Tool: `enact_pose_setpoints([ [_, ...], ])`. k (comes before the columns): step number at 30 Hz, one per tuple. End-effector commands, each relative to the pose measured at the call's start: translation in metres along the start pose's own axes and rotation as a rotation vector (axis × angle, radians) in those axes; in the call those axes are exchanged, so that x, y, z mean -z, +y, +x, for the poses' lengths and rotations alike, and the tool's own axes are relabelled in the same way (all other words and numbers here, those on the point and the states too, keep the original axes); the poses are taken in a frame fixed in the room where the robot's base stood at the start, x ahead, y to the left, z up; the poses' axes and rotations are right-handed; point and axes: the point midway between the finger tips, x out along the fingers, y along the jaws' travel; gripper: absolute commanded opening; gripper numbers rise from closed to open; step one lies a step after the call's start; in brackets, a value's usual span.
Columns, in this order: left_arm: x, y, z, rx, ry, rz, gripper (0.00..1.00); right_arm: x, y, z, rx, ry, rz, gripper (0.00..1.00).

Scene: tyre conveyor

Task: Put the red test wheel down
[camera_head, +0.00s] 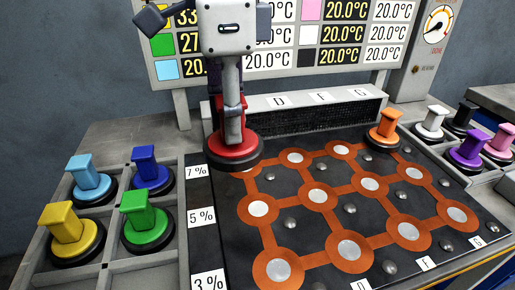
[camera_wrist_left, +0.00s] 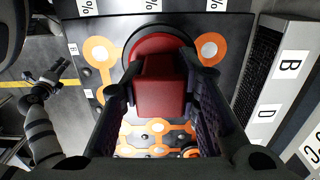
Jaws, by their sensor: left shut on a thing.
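The red test wheel (camera_head: 236,152) has a red block handle, a red disc and a black tyre. My left gripper (camera_head: 233,122) is shut on its handle; the wrist view shows the red handle (camera_wrist_left: 160,85) between both fingers. The wheel is upright over the far left corner of the dark board (camera_head: 290,225), near the 7% label, and hides the spot beneath it. I cannot tell whether it touches the board. My right gripper (camera_wrist_left: 58,73) shows small at the left of the wrist view, away from the wheel; its fingers are unclear.
The board has orange linked rings with pale centres and several metal studs. An orange wheel (camera_head: 384,130) stands at its far right corner. Blue, yellow and green wheels stand in a tray (camera_head: 110,190) at left. White, black, purple and pink wheels stand at right. A vent box (camera_head: 310,120) lines the back.

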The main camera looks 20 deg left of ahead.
Motion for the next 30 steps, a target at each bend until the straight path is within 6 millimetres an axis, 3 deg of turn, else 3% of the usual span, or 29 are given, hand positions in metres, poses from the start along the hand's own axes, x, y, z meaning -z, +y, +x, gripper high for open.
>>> enact_pose_setpoints([
  [6,0.016,-0.051,0.025,0.000,-0.002,0.000,0.00,0.000,0.000,0.000,0.000,-0.001,0.000,0.40],
  [12,0.025,-0.082,0.064,-0.002,-0.001,0.002,0.00,-0.001,0.000,0.001,0.000,-0.003,0.000,0.40],
  [19,0.030,-0.098,0.085,-0.001,0.000,0.002,0.00,-0.001,0.000,0.001,0.000,-0.004,0.000,0.40],
  [24,0.029,-0.098,0.113,-0.001,-0.001,0.004,0.00,0.001,0.000,0.000,0.000,0.002,0.000,0.40],
  [30,0.030,-0.098,0.114,0.001,0.000,0.003,0.00,0.000,0.000,0.000,0.000,0.002,0.000,0.40],
])
